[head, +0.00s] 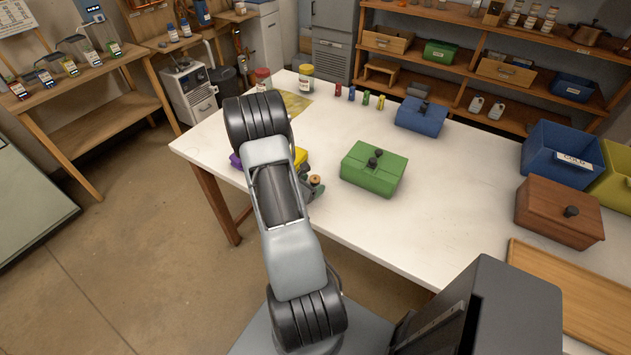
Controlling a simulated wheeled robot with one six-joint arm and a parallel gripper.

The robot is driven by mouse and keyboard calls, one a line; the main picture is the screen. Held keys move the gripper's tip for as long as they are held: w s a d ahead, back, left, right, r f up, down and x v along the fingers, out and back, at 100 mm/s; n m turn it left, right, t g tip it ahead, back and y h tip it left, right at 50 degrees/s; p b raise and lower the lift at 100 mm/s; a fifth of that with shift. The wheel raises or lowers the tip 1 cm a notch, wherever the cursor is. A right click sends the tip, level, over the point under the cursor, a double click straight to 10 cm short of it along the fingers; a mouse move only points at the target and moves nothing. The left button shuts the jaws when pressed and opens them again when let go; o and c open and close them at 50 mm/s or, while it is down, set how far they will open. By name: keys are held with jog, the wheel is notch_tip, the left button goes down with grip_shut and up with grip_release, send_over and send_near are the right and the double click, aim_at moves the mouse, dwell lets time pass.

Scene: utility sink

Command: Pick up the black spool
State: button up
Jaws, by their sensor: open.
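I cannot make out a black spool for certain. A small dark piece (375,158) sits on top of the green box (368,180) near the middle of the white table; it may be only the lid's knob. My arm rises from the bottom of the head view and reaches over the table's left part, left of the green box. My gripper is not visible; the arm's own links hide that area. Part of the tabletop behind the arm is hidden too.
A grey-green item with a tan top (315,181) and yellow and purple things lie partly behind my arm. A blue box (421,115), a brown box (560,212) and a blue bin (560,157) stand on the table (430,220). The table's centre front is clear.

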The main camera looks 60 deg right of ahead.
jog(key=shift+s+d+f, duration=0.1)
jog(key=shift+d+f, duration=0.15)
jog(key=shift+d, duration=0.2)
jog(key=shift+c, duration=0.3)
jog(key=c, duration=0.9)
jog(key=shift+c, duration=0.2)
